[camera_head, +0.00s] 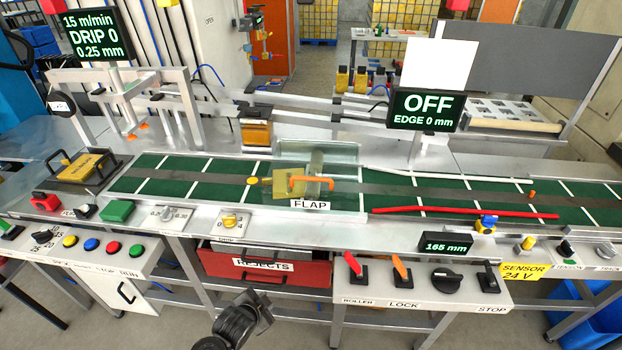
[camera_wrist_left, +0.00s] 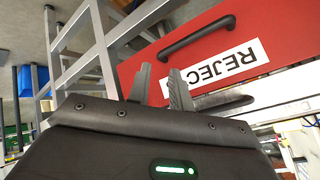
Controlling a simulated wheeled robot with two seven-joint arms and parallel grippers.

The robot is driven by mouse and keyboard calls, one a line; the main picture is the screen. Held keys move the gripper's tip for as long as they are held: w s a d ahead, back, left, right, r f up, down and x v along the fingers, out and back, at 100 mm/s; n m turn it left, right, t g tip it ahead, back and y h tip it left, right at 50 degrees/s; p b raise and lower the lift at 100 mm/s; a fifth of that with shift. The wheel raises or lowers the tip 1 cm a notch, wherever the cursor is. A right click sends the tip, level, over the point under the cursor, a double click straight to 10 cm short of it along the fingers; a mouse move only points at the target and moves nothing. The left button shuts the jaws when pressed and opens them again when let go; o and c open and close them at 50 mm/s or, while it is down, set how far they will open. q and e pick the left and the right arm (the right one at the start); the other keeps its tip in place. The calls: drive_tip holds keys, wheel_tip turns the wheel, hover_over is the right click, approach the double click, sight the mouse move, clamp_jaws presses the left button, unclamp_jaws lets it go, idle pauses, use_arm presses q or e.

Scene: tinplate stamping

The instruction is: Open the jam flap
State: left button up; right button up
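The jam flap is a clear panel (camera_head: 345,187) over the green belt, with an orange handle (camera_head: 311,184) and a FLAP label on the front rail. It appears lowered. A yellowish piece (camera_head: 287,186) and a bent greyish piece (camera_head: 316,161) show at it; how they lie under the panel is hard to tell. My left gripper (camera_head: 263,308) is low in front of the bench, below and away from the flap. In the left wrist view its two fingers (camera_wrist_left: 159,80) are apart with nothing between them. My right gripper is not in view.
A red REJECTS drawer (camera_head: 268,268) lies below the flap, its handle (camera_wrist_left: 197,37) near my left gripper in the wrist view. Control panels (camera_head: 400,288) jut out at both sides. A red rod (camera_head: 465,211) lies along the belt to the right; an OFF display (camera_head: 426,109) stands behind.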

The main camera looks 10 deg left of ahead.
use_arm(q)
drive_tip(key=w+d+r+m+t+h+p, duration=0.1)
drive_tip(key=w+d+r+m+t, duration=0.2)
drive_tip(key=w+r, duration=0.45)
drive_tip(key=w+d+r+m+t+h+p, duration=0.15)
drive_tip(key=w+r+m, duration=0.3)
drive_tip(key=r, duration=0.65)
drive_tip(key=m+t+h, duration=0.2)
drive_tip(key=m, duration=0.2)
approach(311, 180)
drive_tip(key=shift+g, duration=0.25)
drive_tip(key=p+x, duration=0.2)
drive_tip(key=x, duration=0.7)
drive_tip(key=shift+w+d+r+p, duration=0.1)
drive_tip(key=shift+w+r+p, duration=0.05)
drive_tip(key=shift+w+p, duration=0.15)
drive_tip(key=shift+w+d, duration=0.25)
drive_tip(key=shift+w, duration=0.25)
clamp_jaws()
drive_tip(key=shift+a, duration=0.1)
